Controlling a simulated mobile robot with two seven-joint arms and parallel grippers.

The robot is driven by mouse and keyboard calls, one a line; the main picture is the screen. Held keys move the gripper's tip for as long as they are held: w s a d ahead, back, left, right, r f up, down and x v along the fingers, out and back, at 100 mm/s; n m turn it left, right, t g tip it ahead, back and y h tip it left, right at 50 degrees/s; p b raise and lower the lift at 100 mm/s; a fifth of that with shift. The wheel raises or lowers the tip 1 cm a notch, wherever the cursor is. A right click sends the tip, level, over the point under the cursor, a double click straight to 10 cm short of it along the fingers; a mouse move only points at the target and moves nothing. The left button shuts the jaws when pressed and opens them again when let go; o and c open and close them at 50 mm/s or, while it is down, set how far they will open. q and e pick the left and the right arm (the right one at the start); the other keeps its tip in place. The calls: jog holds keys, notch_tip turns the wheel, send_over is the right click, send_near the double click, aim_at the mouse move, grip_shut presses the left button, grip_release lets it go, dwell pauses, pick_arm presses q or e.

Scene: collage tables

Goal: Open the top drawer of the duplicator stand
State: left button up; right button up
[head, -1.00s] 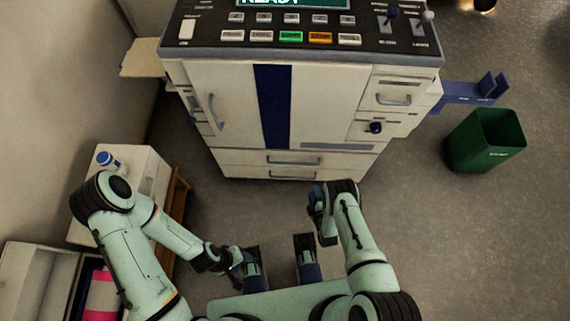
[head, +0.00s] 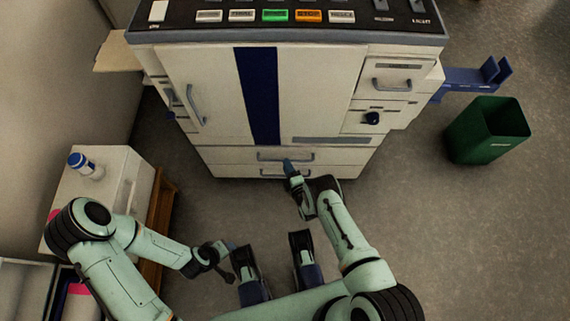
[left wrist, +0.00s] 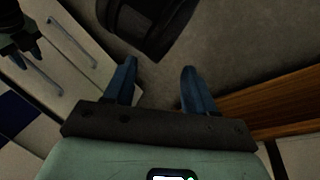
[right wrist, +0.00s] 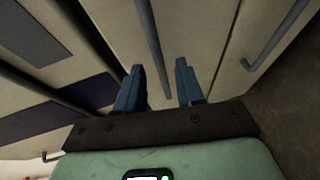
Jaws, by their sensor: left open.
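The duplicator stand (head: 228,162) is the pale base under the duplicator, with two stacked drawers. The top drawer's grey bar handle (head: 270,156) is partly covered by my right gripper (head: 289,165); the drawer looks closed. In the right wrist view, my right gripper (right wrist: 158,80) is open, and the top handle (right wrist: 150,40) runs between its blue fingers. I cannot tell if they touch it. The lower drawer's handle (right wrist: 275,42) lies to the right there. My left gripper (head: 226,248) is open and empty, low over the floor; its fingers (left wrist: 158,76) show in the left wrist view.
The duplicator (head: 325,80) has a door and a small side drawer above the stand. A green bin (head: 490,130) stands at the right. A white cabinet (head: 75,200) with a blue-capped bottle (head: 85,165) stands at the left. Floor in front of the stand is clear.

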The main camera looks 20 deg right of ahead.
pick_arm(q)
jog(key=shift+w+a+f+t+y+b, duration=0.15)
jog(key=shift+w+a+f+b, duration=0.2)
jog(key=shift+w, duration=0.25)
jog(key=shift+w+a+f+t+y+b, duration=0.15)
jog(key=shift+w+a+f, duration=0.1)
jog(key=shift+w+f, duration=0.25)
pick_arm(e)
jog(key=shift+x, duration=1.2)
pick_arm(q)
jog(key=shift+r, duration=0.1)
pick_arm(e)
jog(key=shift+c, duration=0.3)
grip_shut()
